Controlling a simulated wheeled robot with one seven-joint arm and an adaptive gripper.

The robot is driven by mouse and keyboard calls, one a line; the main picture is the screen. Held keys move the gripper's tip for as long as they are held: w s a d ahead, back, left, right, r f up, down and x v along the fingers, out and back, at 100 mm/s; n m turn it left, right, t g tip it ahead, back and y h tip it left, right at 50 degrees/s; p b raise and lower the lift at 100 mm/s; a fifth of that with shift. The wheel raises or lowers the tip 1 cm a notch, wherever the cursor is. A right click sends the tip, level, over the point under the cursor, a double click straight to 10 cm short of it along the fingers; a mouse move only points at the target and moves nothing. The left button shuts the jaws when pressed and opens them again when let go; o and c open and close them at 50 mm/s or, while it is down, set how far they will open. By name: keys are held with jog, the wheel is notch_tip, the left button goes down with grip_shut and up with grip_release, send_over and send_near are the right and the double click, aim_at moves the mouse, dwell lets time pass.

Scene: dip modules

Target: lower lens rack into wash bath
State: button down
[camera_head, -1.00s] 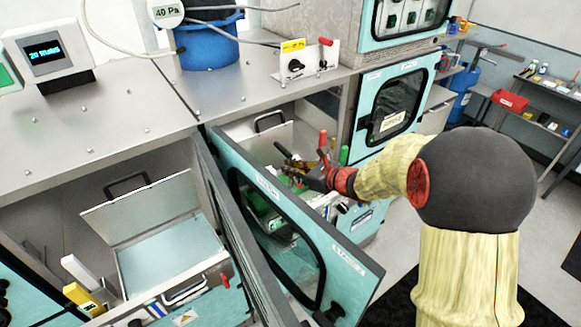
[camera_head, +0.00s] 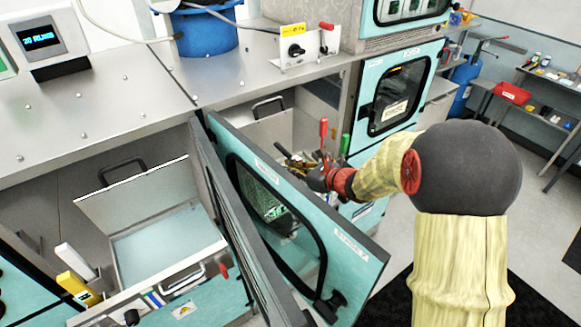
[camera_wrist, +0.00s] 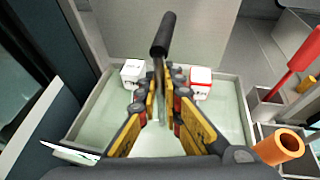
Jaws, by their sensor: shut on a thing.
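My gripper (camera_wrist: 163,105), with orange-yellow fingers, is shut around a thin metal stem topped by a black handle (camera_wrist: 164,33) in the wrist view. This seems to be the lens rack's handle; the rack body below is hidden by the fingers. The stem stands over a grey-rimmed bath (camera_wrist: 242,112) with pale green liquid, which I take as the wash bath. In the head view, my gripper (camera_head: 303,168) is inside the right-hand compartment, behind its open teal door (camera_head: 350,258). I cannot tell how deep the rack sits.
A red lever (camera_wrist: 292,62) and an orange tube (camera_wrist: 279,146) stand to the right. A second open bath (camera_head: 160,240) is at the left. The teal door stands close beside my arm.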

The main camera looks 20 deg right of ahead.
jog(key=shift+f+b, duration=2.45)
jog(key=shift+f, duration=0.25)
jog(key=c, duration=1.9)
grip_release()
jog(key=shift+f, duration=0.1)
jog(key=shift+s+f, duration=0.1)
jog(key=v, duration=1.2)
jog(key=shift+d, duration=0.1)
